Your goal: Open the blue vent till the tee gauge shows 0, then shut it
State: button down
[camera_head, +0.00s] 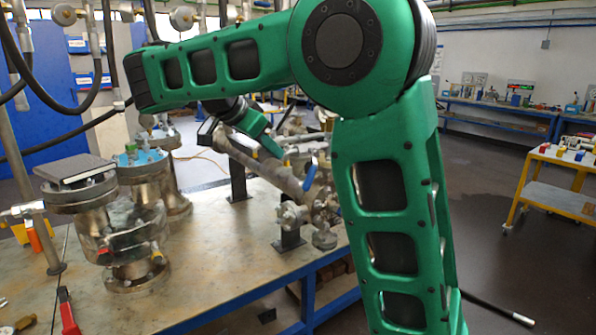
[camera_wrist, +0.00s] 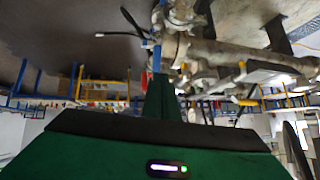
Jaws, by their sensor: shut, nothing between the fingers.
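A blue lever (camera_head: 310,173), which looks like the vent handle, stands on the pipework at the right end of the table. It also shows in the wrist view (camera_wrist: 157,57), beyond the fingertips. My gripper (camera_head: 279,153) is shut and empty, just up and left of the lever in the head view. In the wrist view my gripper (camera_wrist: 161,80) lines up with the lever; whether it touches cannot be told. The slanted grey pipe (camera_head: 265,160) runs down to a cluster of flanges and valves (camera_head: 325,210). I cannot make out the tee gauge or its reading.
Flanged vessels (camera_head: 125,235) stand on the left of the metal table (camera_head: 215,265), with a red-handled tool (camera_head: 68,312) at its front left. Black hoses (camera_head: 55,100) hang at the upper left. A yellow cart (camera_head: 560,185) stands right. The table's front middle is clear.

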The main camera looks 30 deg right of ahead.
aim_at(312, 171)
jog(key=x, duration=1.1)
jog(key=shift+d+f, duration=0.2)
jog(key=shift+f, duration=0.05)
jog(key=shift+w, duration=0.1)
